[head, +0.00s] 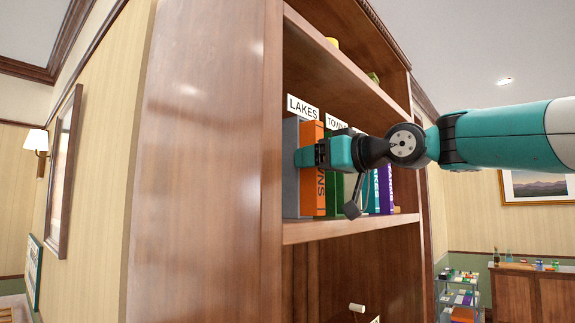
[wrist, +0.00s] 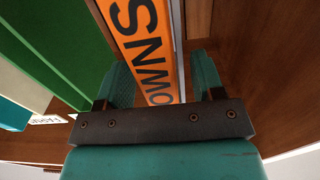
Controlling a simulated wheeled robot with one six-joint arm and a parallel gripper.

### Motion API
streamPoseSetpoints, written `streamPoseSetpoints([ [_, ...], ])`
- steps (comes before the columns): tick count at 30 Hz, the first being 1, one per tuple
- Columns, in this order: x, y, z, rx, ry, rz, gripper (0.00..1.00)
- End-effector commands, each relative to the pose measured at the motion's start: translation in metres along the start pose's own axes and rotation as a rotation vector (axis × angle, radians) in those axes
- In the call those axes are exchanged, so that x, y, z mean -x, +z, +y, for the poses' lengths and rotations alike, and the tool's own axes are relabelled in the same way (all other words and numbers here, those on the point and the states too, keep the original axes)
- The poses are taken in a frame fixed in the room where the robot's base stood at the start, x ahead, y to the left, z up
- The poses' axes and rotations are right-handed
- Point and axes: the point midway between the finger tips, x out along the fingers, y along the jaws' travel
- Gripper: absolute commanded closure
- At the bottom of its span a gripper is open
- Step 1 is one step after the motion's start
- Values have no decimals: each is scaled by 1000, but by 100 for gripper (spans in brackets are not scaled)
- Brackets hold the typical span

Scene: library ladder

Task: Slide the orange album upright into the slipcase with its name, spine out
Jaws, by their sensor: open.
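The orange album (head: 312,190) stands upright on the shelf, its spine facing out; the end of the name, "NS", shows. In the wrist view the orange spine (wrist: 146,40) reads "OWNS" and lies between the fingers of my open gripper (wrist: 163,78). The left finger is close beside the spine, and a gap shows at the right finger. In the head view my gripper (head: 307,157) is in front of the album and hides part of it. A grey slipcase (head: 291,170) stands left of the album; I cannot tell whether the album is inside a slipcase.
A "LAKES" label (head: 303,107) and a partly hidden "TOWNS" label (head: 336,124) stand above the row. Green (head: 334,190), teal (head: 371,192) and purple (head: 387,188) volumes stand to the right. The wooden side panel (head: 205,150) closes off the left; another shelf board is overhead.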

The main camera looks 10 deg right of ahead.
Motion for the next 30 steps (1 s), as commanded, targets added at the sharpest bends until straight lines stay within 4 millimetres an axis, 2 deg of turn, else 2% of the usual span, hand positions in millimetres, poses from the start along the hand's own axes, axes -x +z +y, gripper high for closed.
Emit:
streamPoseSetpoints([
  [4, 0, 1, 0, 0, 0, 0, 41],
  [12, 1, 0, 0, 0, 0, 1, 100],
  [30, 2, -7, -3, 2, -11, 5, 100],
])
